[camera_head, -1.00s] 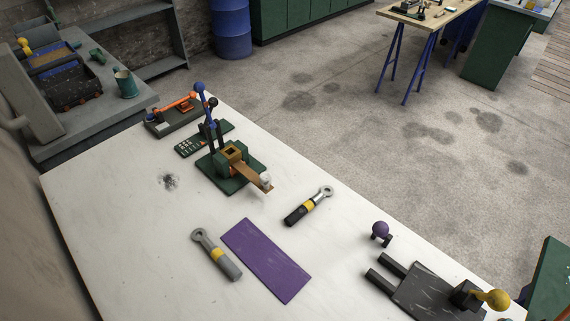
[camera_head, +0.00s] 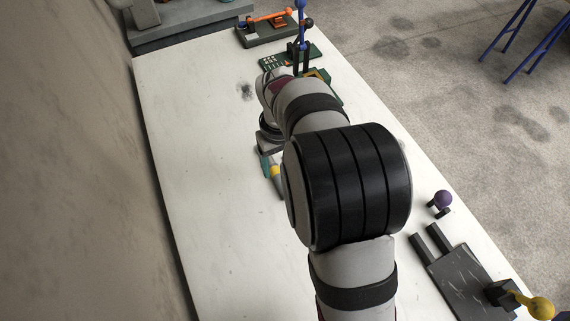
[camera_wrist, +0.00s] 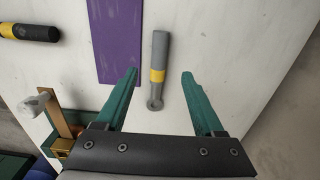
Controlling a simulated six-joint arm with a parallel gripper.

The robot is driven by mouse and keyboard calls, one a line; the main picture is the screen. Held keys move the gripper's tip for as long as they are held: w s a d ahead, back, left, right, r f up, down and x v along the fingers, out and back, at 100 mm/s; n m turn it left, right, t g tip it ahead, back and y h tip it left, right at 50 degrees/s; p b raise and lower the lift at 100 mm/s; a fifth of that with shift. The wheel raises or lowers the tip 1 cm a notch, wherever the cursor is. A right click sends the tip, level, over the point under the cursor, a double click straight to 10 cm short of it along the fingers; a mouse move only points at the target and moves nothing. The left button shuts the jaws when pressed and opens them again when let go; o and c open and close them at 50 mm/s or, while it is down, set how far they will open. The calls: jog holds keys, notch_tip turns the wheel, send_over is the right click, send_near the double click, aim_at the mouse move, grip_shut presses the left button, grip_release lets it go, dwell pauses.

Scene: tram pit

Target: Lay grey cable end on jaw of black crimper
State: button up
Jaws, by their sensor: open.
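The grey cable end (camera_wrist: 159,52), with a yellow band and a ring at one end, lies on the white bench in the wrist view. A bit of it shows beside my arm in the head view (camera_head: 276,172). My gripper (camera_wrist: 160,74) is open, its two green fingers on either side of the cable end, with gaps on both sides. The ring points toward my palm. A dark grey-black device (camera_head: 462,276) with two prongs and a yellow knob stands at the bench's lower right in the head view; I cannot tell for certain whether it is the black crimper.
A black cable end (camera_wrist: 30,32) and a purple mat (camera_wrist: 118,40) lie near the grey one. A green-based press with a brass block (camera_wrist: 62,147) is close by. An orange-handled tool (camera_head: 270,28) stands at the far end. The bench's left part is clear.

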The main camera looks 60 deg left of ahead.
aim_at(274, 169)
notch_tip(274, 169, down, 8)
jog(key=shift+a+f, duration=0.1)
grip_shut()
dwell(0.4)
